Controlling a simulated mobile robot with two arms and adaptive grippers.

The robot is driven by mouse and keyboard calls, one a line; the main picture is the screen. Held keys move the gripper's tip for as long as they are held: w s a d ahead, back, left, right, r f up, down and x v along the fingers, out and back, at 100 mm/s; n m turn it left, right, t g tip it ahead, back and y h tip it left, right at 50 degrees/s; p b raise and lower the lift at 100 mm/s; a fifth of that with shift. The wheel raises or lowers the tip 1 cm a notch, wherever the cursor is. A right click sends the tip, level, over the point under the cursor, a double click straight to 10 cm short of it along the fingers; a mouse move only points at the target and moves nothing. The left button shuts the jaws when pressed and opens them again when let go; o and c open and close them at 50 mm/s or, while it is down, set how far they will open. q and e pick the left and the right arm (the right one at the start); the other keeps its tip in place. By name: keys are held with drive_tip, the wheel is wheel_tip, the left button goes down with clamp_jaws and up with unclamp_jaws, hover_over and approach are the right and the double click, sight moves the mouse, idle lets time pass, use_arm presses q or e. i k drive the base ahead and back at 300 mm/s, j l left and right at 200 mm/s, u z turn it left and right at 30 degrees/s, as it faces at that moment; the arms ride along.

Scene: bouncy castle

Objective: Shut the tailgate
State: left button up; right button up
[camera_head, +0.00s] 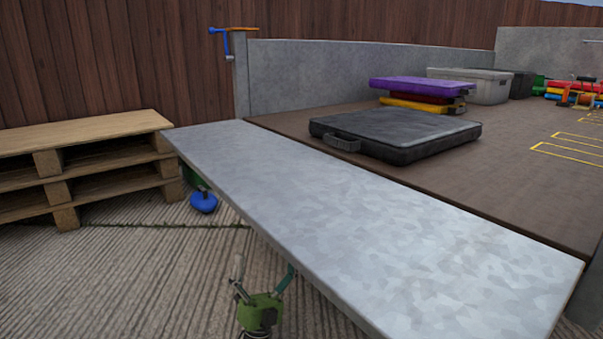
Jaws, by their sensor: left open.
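The tailgate (365,230) is a long grey metal panel. It is folded down and lies about level, from the pallets at the left to the lower right, along the edge of the trailer bed (560,205). My left gripper (265,273) is green and stands at the bottom, below the tailgate's near edge. Its fingers are spread and empty. The right finger's tip meets the panel's edge in the picture; I cannot tell whether it touches. An orange latch with a blue handle (219,40) sits on the corner post (240,75). My right gripper is not seen.
Stacked wooden pallets (85,133) stand close by the tailgate's left end. A blue rounded object (203,202) is under that end. A black padded case (395,135), purple mats (418,85) and grey boxes (487,91) lie on the bed. Ribbed ground in front is clear.

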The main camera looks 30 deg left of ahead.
sight(401, 262)
drive_tip(key=k, duration=1)
